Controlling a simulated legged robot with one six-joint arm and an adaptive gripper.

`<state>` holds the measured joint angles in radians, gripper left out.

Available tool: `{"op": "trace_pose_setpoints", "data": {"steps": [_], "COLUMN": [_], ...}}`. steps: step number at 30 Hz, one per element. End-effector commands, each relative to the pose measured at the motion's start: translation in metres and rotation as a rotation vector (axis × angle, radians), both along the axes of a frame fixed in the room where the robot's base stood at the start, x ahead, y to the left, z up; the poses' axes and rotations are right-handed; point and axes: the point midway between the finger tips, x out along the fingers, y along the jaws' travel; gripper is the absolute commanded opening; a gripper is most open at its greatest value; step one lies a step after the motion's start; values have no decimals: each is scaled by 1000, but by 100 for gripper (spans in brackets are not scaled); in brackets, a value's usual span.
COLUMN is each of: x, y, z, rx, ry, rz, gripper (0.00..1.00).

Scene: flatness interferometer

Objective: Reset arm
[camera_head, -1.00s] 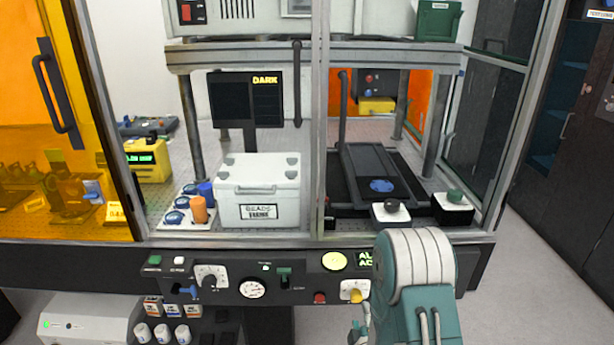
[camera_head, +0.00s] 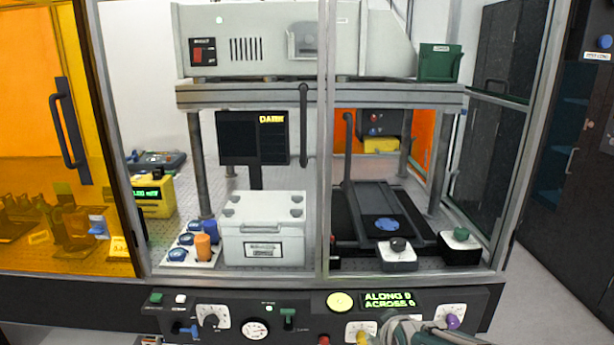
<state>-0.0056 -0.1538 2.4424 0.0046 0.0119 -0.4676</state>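My arm shows at the bottom right of the head view, as a grey and teal link low in front of the control panel (camera_head: 228,318). The end of my arm is cut off by the lower edge or hidden, so my gripper cannot be made out. The panel carries knobs, a gauge (camera_head: 256,329), a yellow round light (camera_head: 340,302) and a green display (camera_head: 389,299) reading "ALONG 0 ACROSS 0", its digits small. My arm covers part of the panel near the yellow knob (camera_head: 361,334).
Framed glass doors stand above the panel. Behind them are a white box (camera_head: 262,229), a dark screen (camera_head: 253,138) reading "DARK", a black stage with a blue disc (camera_head: 387,229), and two knobbed blocks (camera_head: 398,255) (camera_head: 461,247). Orange panels stand at left. Floor is clear at right.

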Motion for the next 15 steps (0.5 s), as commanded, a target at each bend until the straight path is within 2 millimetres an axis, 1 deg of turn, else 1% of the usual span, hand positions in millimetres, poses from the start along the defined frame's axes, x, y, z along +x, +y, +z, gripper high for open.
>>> {"op": "trace_pose_setpoints", "data": {"steps": [1,5,6,8,12,15], "x": [-13,-51,-64,-83,-130,-159], "y": [0,-1,-1,-1,-2,-2], "z": [12,31,37,44,58,64], "rx": [28,101,122,153,219,254], "ry": [18,96,119,155,236,286], "rz": [-26,-101,-125,-161,-253,-311], "gripper": [85,85,85,85,85,85]}}
